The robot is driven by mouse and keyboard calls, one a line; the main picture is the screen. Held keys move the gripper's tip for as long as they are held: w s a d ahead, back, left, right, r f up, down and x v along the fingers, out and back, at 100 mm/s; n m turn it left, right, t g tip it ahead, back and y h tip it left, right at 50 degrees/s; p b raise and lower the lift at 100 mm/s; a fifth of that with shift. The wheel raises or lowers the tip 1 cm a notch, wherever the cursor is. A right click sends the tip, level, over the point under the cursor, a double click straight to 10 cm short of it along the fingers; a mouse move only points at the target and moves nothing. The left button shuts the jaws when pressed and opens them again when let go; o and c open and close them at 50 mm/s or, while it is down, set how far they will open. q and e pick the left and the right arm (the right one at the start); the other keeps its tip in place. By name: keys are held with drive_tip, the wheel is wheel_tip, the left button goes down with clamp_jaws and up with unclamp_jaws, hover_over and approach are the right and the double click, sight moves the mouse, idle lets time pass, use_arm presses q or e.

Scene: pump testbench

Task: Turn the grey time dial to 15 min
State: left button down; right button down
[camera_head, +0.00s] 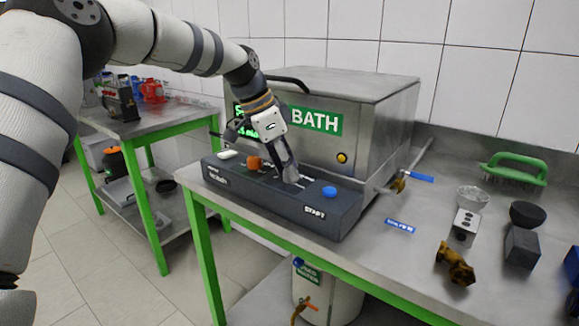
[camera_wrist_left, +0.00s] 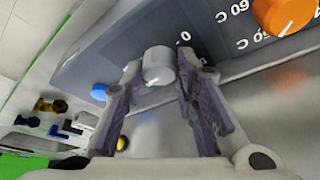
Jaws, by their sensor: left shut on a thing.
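The control panel (camera_head: 335,205) is a dark sloped box in front of the steel bath. The grey time dial (camera_wrist_left: 158,64) shows in the left wrist view as a light round knob with a white pointer line; in the head view my gripper mostly hides it. My left gripper (camera_head: 289,176) points down at the panel, between the orange dial (camera_head: 254,162) and the blue button (camera_head: 329,192). In the left wrist view its two fingers (camera_wrist_left: 157,78) stand on either side of the grey dial, shut on it. A "0" mark shows beside the dial; its other time marks are hidden. My right gripper is out of view.
The steel bath (camera_head: 370,110) with a lid handle stands right behind the panel. A blue-handled valve (camera_head: 416,176) sticks out at its right. Brown fitting (camera_head: 455,264), grey blocks and a green brush (camera_head: 515,168) lie on the right of the bench.

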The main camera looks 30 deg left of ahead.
use_arm(q)
drive_tip(key=m, duration=0.1)
drive_tip(key=m+g+b, duration=0.1)
drive_tip(key=m, duration=0.1)
drive_tip(key=shift+w+a+f+h, duration=0.1)
drive_tip(key=shift+w+f+h, duration=0.05)
drive_tip(key=shift+h, duration=0.15)
drive_tip(key=shift+m, duration=0.5)
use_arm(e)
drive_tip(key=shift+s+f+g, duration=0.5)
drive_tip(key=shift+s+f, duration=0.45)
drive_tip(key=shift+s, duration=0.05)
use_arm(q)
drive_tip(key=c, duration=1.2)
unclamp_jaws()
drive_tip(key=shift+c, duration=0.2)
drive_tip(key=shift+r, duration=0.2)
